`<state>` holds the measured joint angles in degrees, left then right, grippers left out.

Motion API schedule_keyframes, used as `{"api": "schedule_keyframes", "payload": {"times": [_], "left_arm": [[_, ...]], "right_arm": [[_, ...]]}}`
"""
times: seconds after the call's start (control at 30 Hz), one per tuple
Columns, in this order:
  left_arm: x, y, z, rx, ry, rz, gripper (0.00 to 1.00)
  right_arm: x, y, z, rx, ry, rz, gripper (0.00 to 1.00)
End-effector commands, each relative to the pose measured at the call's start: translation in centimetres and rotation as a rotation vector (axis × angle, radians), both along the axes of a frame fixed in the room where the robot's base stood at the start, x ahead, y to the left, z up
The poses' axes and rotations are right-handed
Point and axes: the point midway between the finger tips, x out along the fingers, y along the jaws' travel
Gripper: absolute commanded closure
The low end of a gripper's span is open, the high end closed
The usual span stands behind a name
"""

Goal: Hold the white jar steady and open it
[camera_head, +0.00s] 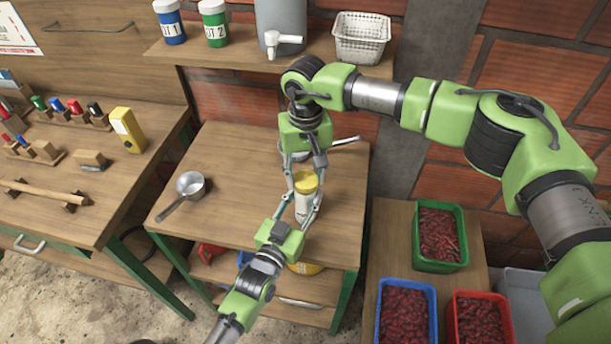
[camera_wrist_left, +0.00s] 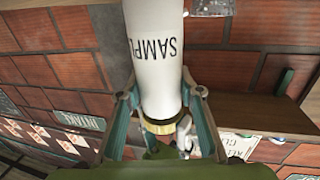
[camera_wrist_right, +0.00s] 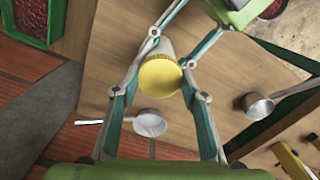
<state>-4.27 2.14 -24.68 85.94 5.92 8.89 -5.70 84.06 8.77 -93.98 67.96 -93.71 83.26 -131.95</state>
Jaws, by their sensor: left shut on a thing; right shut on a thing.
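The white jar (camera_head: 304,207) stands upright above the middle table, with its yellow lid (camera_head: 305,182) on top. It is marked "SAMPLE" in the left wrist view (camera_wrist_left: 157,60). My left gripper (camera_head: 303,212) comes from the front and is shut on the jar's body, a finger on each side. My right gripper (camera_head: 304,178) comes down from above and is shut on the lid, which also shows between its fingers in the right wrist view (camera_wrist_right: 160,76). The lid appears seated on the jar. The jar's base is partly hidden by my left gripper.
A metal pan (camera_head: 190,184) lies left on the table (camera_head: 235,150); another pan shows behind my right gripper in the right wrist view (camera_wrist_right: 150,123). Crates of red fruit, green (camera_head: 440,263), blue (camera_head: 380,325) and red (camera_head: 455,325), stand at the right. A shelf (camera_head: 225,52) runs behind.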

Motion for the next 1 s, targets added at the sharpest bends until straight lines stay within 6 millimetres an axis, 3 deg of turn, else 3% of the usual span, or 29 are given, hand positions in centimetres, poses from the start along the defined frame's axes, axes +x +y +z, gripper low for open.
{"api": "schedule_keyframes", "payload": {"times": [0.23, 0.53, 0.77, 0.8, 0.87, 1.0], "left_arm": [[0.0, 0.0, -0.1, 0.000, 0.001, 0.000, 1.00], [0.0, 0.0, -0.1, 0.000, 0.001, 0.000, 1.00], [0.0, 0.0, -0.1, 0.000, 0.001, 0.000, 1.00], [0.0, 0.0, 0.0, 0.000, 0.001, 0.000, 0.63], [0.0, 0.0, 0.0, 0.000, 0.001, 0.000, 0.48], [0.0, 0.0, 0.0, 0.000, 0.001, 0.000, 0.46]], "right_arm": [[0.0, 0.0, 0.2, 0.000, -0.001, 0.000, 0.86], [0.1, 0.0, 3.6, 0.002, -0.003, -0.001, 0.86], [0.0, 0.0, 4.0, 0.000, 0.001, 0.000, 0.86], [0.0, 0.0, 4.0, 0.000, 0.001, 0.000, 0.86], [0.0, 0.0, 4.0, 0.000, 0.000, 0.000, 0.86], [0.0, 0.0, 4.0, 0.000, 0.000, 0.000, 0.86]]}}
